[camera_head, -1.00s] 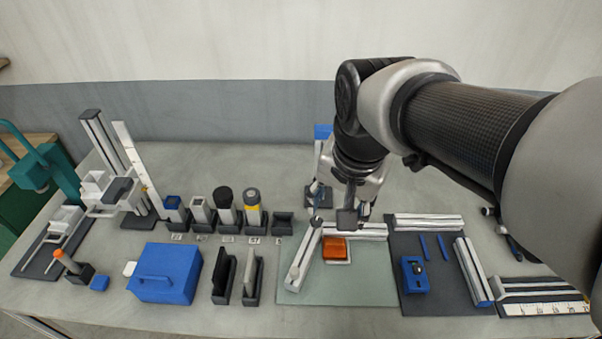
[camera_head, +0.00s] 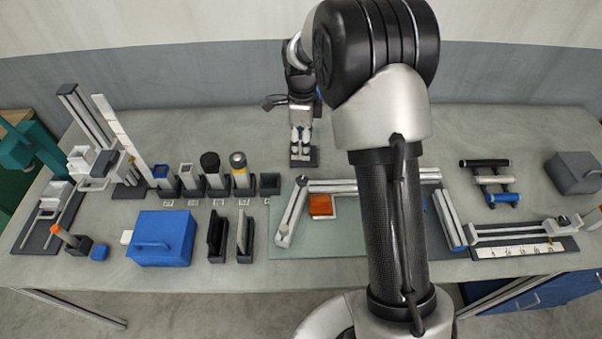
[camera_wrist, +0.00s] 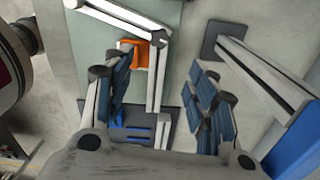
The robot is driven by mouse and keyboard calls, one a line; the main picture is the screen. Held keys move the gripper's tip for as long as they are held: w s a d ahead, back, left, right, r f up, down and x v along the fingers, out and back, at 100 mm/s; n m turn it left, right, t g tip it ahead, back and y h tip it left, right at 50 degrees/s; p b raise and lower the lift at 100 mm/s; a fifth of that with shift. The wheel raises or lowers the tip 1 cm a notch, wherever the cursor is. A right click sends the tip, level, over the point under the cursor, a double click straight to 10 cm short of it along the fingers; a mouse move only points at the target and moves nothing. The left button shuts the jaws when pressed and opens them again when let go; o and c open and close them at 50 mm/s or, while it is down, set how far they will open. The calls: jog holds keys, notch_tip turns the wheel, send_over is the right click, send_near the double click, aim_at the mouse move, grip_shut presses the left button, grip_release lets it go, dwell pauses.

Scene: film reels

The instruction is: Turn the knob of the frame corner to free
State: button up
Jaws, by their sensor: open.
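The frame corner is two silver rails meeting in an L on a pale green mat (camera_head: 340,243). Its dark knob (camera_head: 302,181) sits at the joint; it also shows in the wrist view (camera_wrist: 159,40), upper middle. Which way the knob is turned is too small to tell. An orange block (camera_head: 321,206) lies inside the L. My gripper (camera_head: 301,148) points down behind the corner, at a dark base plate (camera_head: 312,158), apart from the knob. In the wrist view my gripper (camera_wrist: 163,75) is open with nothing between its fingers. My arm hides part of the right rail.
A post with a blue face (camera_wrist: 297,143) stands close to the right finger. Right are three short tubes (camera_head: 487,180), a ruled rail (camera_head: 515,250) and a grey box (camera_head: 575,172).

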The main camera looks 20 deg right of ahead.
aim_at(302, 179)
notch_tip(302, 179, down, 15)
jog(key=b, duration=0.2)
jog(key=shift+b, duration=0.3)
jog(key=c, duration=1)
jog(key=shift+c, duration=0.2)
